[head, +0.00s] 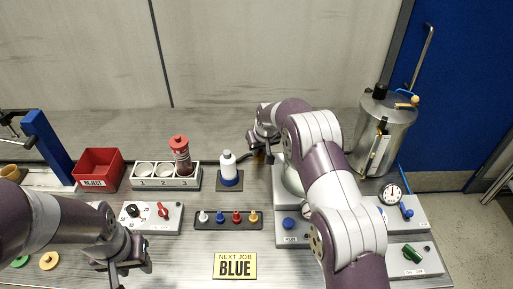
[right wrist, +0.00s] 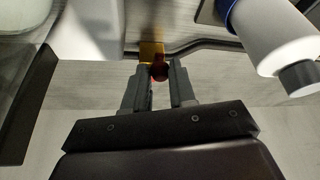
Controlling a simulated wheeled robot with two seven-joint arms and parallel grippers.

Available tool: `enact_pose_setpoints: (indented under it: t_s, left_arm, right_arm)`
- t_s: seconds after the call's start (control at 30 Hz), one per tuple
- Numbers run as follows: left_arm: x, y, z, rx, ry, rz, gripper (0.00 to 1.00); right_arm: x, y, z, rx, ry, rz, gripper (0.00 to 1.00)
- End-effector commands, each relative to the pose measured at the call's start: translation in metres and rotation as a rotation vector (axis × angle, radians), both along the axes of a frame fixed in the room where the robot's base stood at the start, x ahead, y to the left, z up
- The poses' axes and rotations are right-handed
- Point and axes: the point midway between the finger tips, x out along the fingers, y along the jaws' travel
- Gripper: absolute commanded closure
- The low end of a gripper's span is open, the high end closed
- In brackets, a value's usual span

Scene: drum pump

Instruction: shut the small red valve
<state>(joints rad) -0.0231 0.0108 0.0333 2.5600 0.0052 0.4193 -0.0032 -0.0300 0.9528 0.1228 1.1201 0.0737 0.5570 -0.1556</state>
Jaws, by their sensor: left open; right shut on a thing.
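The small red valve (right wrist: 159,70) shows in the right wrist view as a dark red handle in front of a brass-yellow body (right wrist: 151,52) on a dark pipe. My right gripper (right wrist: 160,80) is shut on the red handle, one finger on each side. The handle's exact angle is hard to tell. My left gripper (head: 118,272) is open and empty at the front left, pointing down, away from the valve.
A white and blue bottle (head: 229,168) stands close to my right gripper. A numbered rack (head: 150,183), a red reject bin (head: 100,170) and a strip of coloured pegs (head: 228,224) stand left and in front. A metal drum (head: 382,135) stands right. A "NEXT JOB BLUE" sign (head: 235,265) lies in front.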

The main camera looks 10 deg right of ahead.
Motion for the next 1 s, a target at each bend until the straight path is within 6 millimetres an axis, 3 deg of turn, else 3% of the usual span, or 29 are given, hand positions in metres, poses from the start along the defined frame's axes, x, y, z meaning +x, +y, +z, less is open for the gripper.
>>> enact_pose_setpoints:
  t_s: [0.67,0.7,0.77,1.0]
  left_arm:
    - [0.0,0.0,-0.003,0.0,0.0,0.0,0.57]
    - [0.0,0.0,-0.003,0.0,0.0,0.0,0.57]
    - [0.0,0.0,-0.003,0.0,0.0,0.0,0.57]
    - [0.0001,0.0,-0.003,0.0,0.0,0.0,0.57]
  right_arm:
    - [0.0004,-0.0051,0.0012,-0.001,-0.003,0.076,1.0]
    - [0.0004,-0.0051,0.0012,-0.001,-0.003,0.076,0.72]
    - [0.0004,-0.0051,0.0012,-0.001,-0.003,0.076,0.52]
    - [0.0,-0.0046,0.0005,0.0,-0.002,0.077,0.49]
